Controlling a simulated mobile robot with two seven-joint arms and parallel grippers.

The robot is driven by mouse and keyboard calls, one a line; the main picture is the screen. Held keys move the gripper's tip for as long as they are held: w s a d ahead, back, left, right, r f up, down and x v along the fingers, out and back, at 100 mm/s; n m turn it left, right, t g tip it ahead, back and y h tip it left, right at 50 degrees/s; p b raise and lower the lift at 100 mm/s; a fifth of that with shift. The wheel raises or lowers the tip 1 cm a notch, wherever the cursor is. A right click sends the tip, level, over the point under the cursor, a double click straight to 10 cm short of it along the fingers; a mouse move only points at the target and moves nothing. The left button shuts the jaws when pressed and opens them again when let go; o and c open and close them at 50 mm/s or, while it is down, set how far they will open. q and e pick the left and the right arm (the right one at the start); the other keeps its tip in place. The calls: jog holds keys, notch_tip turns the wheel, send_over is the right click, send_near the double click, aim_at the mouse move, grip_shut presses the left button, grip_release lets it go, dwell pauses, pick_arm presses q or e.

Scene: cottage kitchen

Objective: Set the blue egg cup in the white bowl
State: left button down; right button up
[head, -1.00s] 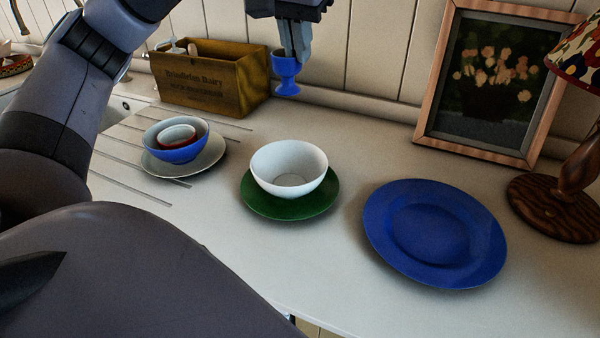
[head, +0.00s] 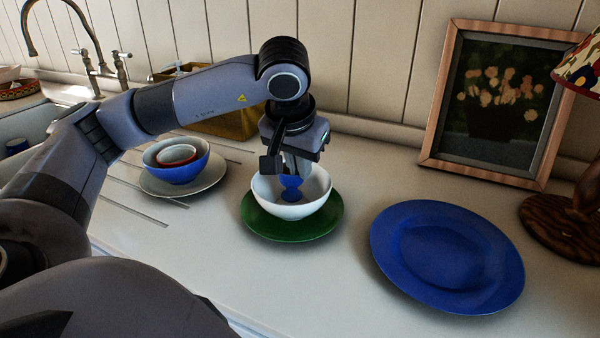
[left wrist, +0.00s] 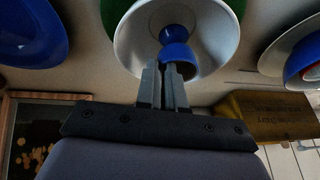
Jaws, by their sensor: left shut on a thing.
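The blue egg cup (head: 291,187) is inside the white bowl (head: 316,205), upright in the head view. The bowl stands on a green plate (head: 262,226). My left gripper (head: 291,174) points down over the bowl and is shut on the egg cup. In the left wrist view the fingertips (left wrist: 165,68) hold the egg cup (left wrist: 178,52) by its rim, with the white bowl (left wrist: 215,40) around it. I cannot tell whether the egg cup's foot touches the bowl's bottom. My right gripper is not in view.
A blue plate (head: 447,257) lies to the right, with a framed picture (head: 489,100) and a lamp (head: 570,205) behind it. Nested bowls (head: 180,172) stand on a grey plate (head: 208,177) to the left. A wooden box (head: 236,124) is behind my left arm.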

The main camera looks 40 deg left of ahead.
aim_at(291, 194)
pick_arm(q)
jog(key=shift+f, duration=0.9)
jog(key=shift+f+b, duration=0.4)
jog(key=c, duration=1.3)
grip_release()
jog(key=shift+r, duration=0.1)
jog(key=shift+o, duration=0.2)
jog(key=shift+r, duration=0.1)
